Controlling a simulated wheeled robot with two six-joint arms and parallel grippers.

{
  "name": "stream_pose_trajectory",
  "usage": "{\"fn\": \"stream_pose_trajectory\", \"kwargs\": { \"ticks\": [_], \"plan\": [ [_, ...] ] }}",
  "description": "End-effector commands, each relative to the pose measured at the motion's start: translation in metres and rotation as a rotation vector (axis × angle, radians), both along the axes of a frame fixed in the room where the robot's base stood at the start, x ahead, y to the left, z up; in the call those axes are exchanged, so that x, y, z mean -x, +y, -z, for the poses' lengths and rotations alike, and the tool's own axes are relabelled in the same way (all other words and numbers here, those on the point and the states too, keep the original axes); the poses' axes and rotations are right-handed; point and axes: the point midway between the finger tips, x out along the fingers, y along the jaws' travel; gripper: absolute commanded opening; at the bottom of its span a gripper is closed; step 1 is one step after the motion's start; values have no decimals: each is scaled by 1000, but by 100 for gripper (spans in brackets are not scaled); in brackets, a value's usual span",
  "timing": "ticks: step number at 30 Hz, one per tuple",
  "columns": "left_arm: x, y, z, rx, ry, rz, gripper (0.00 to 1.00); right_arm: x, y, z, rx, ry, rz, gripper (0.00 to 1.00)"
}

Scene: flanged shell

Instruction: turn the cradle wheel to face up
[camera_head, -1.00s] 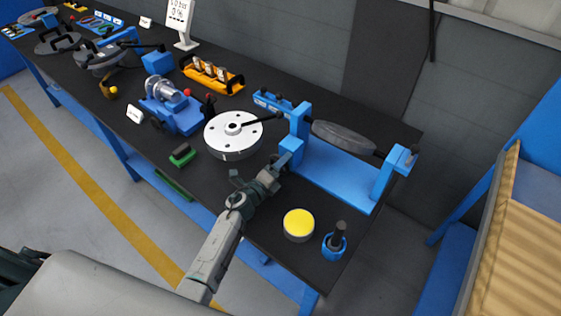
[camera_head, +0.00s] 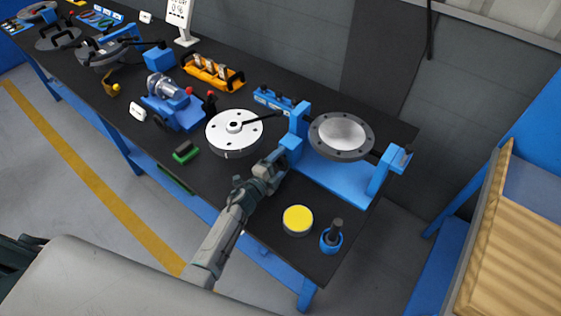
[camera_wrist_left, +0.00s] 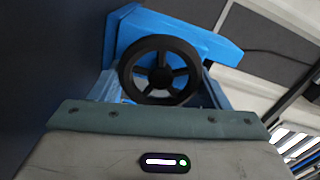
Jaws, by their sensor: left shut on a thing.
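The blue cradle (camera_head: 335,176) stands at the right end of the black bench. It carries a grey flanged shell (camera_head: 342,136) between its two posts, and the shell's pale, hollow face shows upward toward the head camera. My left gripper (camera_head: 279,162) is at the cradle's left post. In the left wrist view the black spoked cradle wheel (camera_wrist_left: 160,70) sits in front of the blue post (camera_wrist_left: 185,40). My left gripper is shut on the wheel; its fingertips are mostly hidden. My right gripper is not in view.
A white round plate with a black handle (camera_head: 222,133) lies left of the cradle. A yellow-topped can (camera_head: 297,219) and a blue holder with a black tool (camera_head: 331,238) stand near the front edge. A green block (camera_head: 186,151) lies further left.

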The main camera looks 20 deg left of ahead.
Motion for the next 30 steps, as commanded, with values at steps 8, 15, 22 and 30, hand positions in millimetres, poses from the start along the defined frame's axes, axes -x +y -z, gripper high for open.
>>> {"fn": "stream_pose_trajectory", "kwargs": {
  "ticks": [8,15,22,30],
  "plan": [
    [0,0,0,2,2,0,47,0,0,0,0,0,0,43],
    [0,0,0,2,2,0,89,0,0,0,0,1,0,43],
    [1,1,1,1,1,0,89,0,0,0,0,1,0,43],
    [33,12,3,-1,2,0,89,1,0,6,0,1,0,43]
  ]
}}
